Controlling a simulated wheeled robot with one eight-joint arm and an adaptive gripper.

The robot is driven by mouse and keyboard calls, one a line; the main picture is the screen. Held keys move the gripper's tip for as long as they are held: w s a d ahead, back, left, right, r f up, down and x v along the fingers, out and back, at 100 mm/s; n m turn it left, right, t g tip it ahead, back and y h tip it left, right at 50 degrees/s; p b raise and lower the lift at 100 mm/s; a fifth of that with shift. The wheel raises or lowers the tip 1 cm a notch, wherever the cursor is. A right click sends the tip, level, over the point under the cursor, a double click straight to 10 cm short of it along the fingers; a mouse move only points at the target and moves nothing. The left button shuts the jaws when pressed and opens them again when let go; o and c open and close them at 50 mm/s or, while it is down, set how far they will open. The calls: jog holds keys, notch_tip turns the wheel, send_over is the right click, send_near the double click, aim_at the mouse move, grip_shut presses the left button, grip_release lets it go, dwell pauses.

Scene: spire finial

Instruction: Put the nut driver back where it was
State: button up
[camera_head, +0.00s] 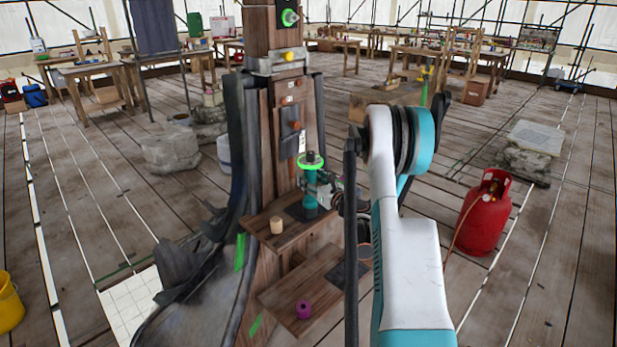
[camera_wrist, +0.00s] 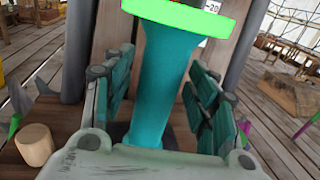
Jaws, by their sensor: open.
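What looks to be the nut driver (camera_head: 310,197) is a teal handle with a bright green collar and a dark top. It stands upright over a dark pad on the upper wooden shelf of the post. In the wrist view the teal handle (camera_wrist: 155,85) rises between the two fingers, with the green collar above them. My gripper (camera_head: 325,190) is open around the handle, a finger on each side and gaps showing. In the wrist view my gripper (camera_wrist: 160,100) hides the handle's lower end. I cannot tell whether its base touches the shelf.
A small wooden cylinder (camera_head: 276,225) stands on the upper shelf (camera_head: 262,233), left of the tool; it also shows in the wrist view (camera_wrist: 34,145). A purple ring (camera_head: 304,309) sits on the lower shelf (camera_head: 285,297). The post (camera_head: 283,140) rises close behind. A red gas bottle (camera_head: 484,215) stands right.

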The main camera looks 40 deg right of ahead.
jog(key=s+a, duration=0.1)
jog(key=s, duration=0.9)
jog(key=shift+a+p, duration=0.15)
jog(key=shift+p, duration=0.15)
